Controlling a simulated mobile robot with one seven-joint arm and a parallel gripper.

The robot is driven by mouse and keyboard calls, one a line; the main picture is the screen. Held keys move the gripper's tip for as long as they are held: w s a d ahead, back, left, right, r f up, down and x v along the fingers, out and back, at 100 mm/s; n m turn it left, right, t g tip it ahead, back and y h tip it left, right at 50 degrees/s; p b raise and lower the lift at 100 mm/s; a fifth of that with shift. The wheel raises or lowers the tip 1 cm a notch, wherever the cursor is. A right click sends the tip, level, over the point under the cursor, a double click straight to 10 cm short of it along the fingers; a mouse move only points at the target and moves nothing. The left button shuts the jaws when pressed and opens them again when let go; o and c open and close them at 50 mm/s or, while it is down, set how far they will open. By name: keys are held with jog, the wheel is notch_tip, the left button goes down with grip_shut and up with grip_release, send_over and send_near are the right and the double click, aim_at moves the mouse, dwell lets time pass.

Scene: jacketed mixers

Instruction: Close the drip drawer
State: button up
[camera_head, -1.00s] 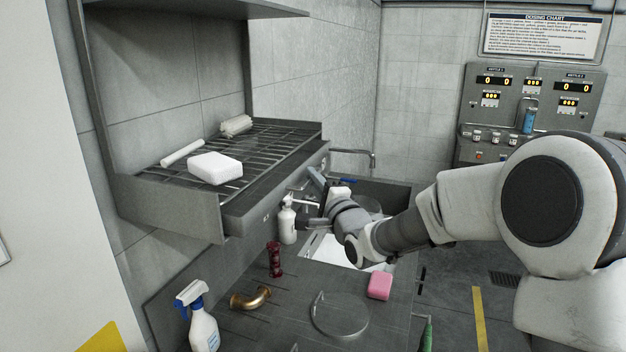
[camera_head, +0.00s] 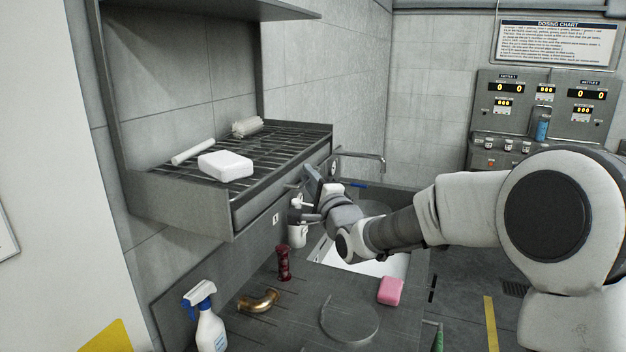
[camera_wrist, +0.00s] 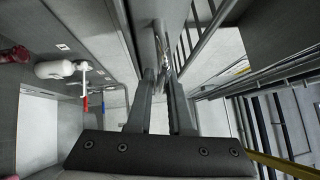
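The drip drawer (camera_head: 285,187) is the long grey front under the wire rack on the wall in the head view. It looks in or nearly in line with its housing; I cannot tell whether a small gap is left. My gripper (camera_head: 314,184) is at the far right end of this front, partly hidden behind my wrist. In the wrist view my gripper's two dark fingers (camera_wrist: 163,78) are apart. A metal bar (camera_wrist: 162,42), which looks like the drawer's handle, shows just beyond and between the fingertips. Contact with it is unclear.
The wire rack (camera_head: 290,143) holds a white block (camera_head: 226,165) and rolls.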

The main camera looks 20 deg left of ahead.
jog(key=shift+o, duration=1.4)
jog(key=shift+d, duration=0.3)
jog(key=w+d+b+v, duration=0.1)
jog(key=v, duration=1.9)
jog(key=d+f+n+g+h+b, duration=0.1)
jog(key=d+f+n+h, duration=0.2)
jog(key=d+h, duration=0.6)
jog(key=shift+s+d+f+g+h+b, duration=0.35)
jog(key=shift+s+d+f+h, duration=0.1)
jog(key=shift+d, duration=1.95)
